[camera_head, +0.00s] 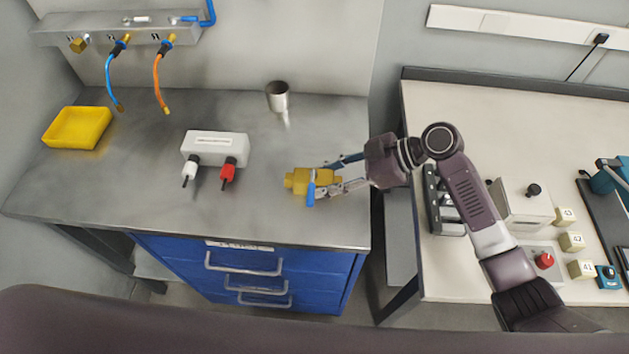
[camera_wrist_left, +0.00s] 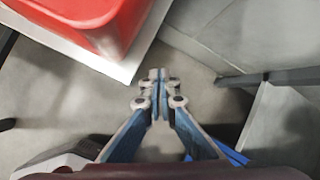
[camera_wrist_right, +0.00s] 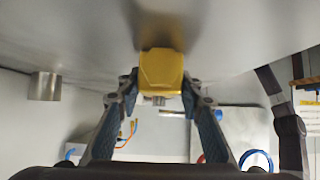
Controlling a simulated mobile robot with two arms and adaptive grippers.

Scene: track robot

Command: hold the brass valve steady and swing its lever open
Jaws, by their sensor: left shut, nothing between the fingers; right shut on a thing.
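The brass valve (camera_head: 298,181) is at the front right of the steel bench, with a blue lever (camera_head: 311,190) that points toward the bench's front edge. My right gripper (camera_head: 332,181) comes in from the right and is shut on the valve's body. In the right wrist view the valve (camera_wrist_right: 161,70) sits between the two fingertips, and its lever is not clear there. My left gripper (camera_wrist_left: 159,82) is shut and empty in the left wrist view, above the floor. It does not show in the head view.
A white box (camera_head: 215,146) with a white and a red plug stands left of the valve. A metal cup (camera_head: 277,96) stands behind, and a yellow tray (camera_head: 77,127) at far left. Hoses hang from a wall manifold (camera_head: 120,27). In the left wrist view a red object (camera_wrist_left: 95,22) is close by.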

